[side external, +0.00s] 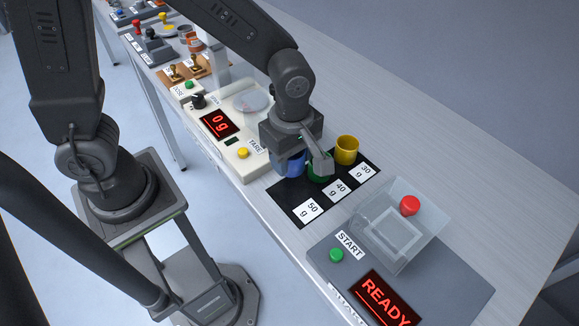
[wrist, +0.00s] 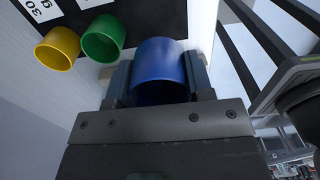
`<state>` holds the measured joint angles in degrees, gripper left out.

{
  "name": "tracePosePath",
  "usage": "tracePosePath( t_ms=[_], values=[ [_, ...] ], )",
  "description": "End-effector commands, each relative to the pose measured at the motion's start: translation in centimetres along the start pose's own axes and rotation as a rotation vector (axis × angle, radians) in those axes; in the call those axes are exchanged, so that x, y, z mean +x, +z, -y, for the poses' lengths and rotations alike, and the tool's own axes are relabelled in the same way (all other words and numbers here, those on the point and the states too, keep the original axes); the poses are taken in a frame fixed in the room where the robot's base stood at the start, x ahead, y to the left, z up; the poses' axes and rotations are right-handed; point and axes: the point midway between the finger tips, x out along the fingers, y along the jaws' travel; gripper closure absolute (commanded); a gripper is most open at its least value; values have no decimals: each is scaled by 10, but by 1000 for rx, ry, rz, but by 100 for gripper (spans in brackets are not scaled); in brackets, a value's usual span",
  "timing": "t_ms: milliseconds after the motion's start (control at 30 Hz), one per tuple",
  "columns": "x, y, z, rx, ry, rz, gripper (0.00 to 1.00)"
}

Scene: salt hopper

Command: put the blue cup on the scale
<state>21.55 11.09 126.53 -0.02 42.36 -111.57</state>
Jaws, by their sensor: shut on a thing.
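The blue cup (wrist: 160,72) is upright between the two fingers of my gripper (wrist: 159,80) in the wrist view, and the fingers are shut on its sides. In the side view the blue cup (side external: 291,164) is partly hidden by my gripper (side external: 306,160), at the scale-side end of the black mat. I cannot tell whether the cup touches the mat. The scale (side external: 243,151) stands to the left of the mat. Its display reads 0 g, and its round pan (side external: 252,103) is partly hidden behind my arm.
A green cup (wrist: 103,38) and a yellow cup (side external: 346,150) stand on the black mat (side external: 285,197), close beside my gripper. A clear hopper box (side external: 395,232) and a READY display (side external: 386,298) sit at the right. The table behind the mat is clear.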

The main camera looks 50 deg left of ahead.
Motion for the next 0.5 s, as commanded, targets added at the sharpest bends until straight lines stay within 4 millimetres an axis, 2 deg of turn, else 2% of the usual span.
tracePosePath(
  t_ms=[500],
  values=[
    [-110,0,0,0,5,2,75]
  ],
)
